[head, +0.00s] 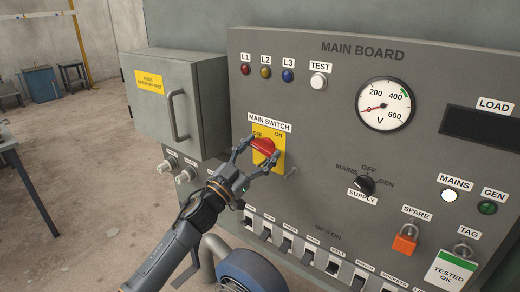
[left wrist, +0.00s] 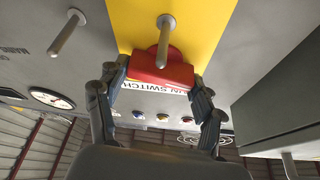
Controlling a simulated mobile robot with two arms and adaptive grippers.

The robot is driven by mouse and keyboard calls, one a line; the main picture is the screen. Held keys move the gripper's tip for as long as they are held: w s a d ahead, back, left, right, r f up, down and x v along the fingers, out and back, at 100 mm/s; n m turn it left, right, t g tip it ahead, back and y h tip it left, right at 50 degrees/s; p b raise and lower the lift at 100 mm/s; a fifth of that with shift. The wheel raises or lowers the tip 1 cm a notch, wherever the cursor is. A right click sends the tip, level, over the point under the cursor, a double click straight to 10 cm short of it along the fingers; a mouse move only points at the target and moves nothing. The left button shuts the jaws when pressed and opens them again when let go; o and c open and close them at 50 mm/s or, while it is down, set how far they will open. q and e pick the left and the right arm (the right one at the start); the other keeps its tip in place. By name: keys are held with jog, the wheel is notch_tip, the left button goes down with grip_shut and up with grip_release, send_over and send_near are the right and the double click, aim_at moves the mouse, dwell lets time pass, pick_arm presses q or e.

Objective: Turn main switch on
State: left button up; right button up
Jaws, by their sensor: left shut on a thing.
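The main switch is a red handle (head: 263,146) on a yellow plate (head: 280,150), with OFF printed at its upper left and ON at its upper right. The handle's upper end lies towards the OFF word. My left gripper (head: 258,158) is shut on the red handle, with one finger on each side. In the left wrist view the red handle (left wrist: 160,72) sits between the fingers, in front of the yellow plate (left wrist: 205,20). Part of the handle is hidden by the fingers. My right gripper is not in view.
Below are a row of breakers (head: 287,243) and a blue round machine part (head: 248,272). A metal peg (head: 291,172) sticks out just right of the plate. A grey box (head: 185,100) with a handle juts out at left. The supply knob (head: 365,185) is to the right.

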pick_arm(q)
jog(key=shift+m+g+h+p, duration=0.35)
jog(key=shift+m+g, duration=0.25)
jog(key=shift+m, duration=0.9)
jog(key=shift+m+g+h+p, duration=0.3)
jog(key=shift+m+g, duration=0.3)
jog(key=shift+m, duration=0.9)
jog(key=o, duration=1.2)
jog(key=shift+c, duration=0.2)
jog(key=v, duration=1.2)
